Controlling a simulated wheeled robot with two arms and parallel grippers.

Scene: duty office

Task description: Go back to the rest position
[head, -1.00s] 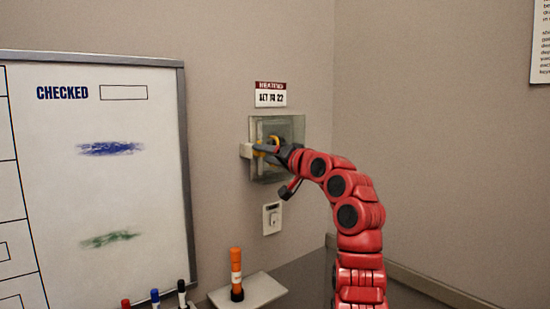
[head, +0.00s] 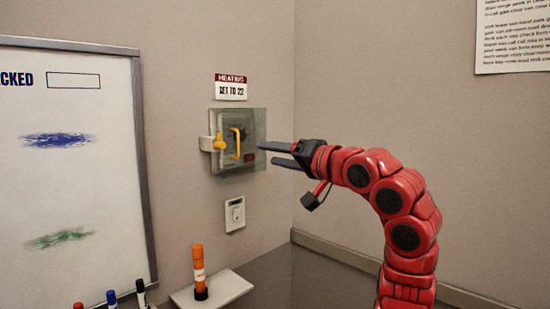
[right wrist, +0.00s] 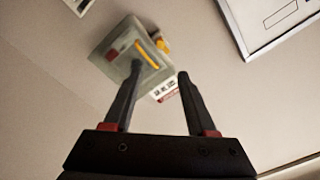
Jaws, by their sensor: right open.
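My right gripper (head: 272,153) is open and empty, to the right of a clear cover box (head: 252,127) on the wall. In the head view its fingertips appear close to the box's right edge; I cannot tell the exact gap. The box has a yellow handle (head: 235,143) and a yellow knob part at its left. In the right wrist view the two fingers (right wrist: 158,78) are spread with nothing between them, and the box (right wrist: 118,62) shows beyond them. My left gripper is in neither view.
A "HEATING SET TO 22" sign (head: 231,87) hangs above the box and a white switch (head: 234,214) sits below. A whiteboard (head: 142,170) stands at left. A printed notice (head: 513,36) hangs at upper right.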

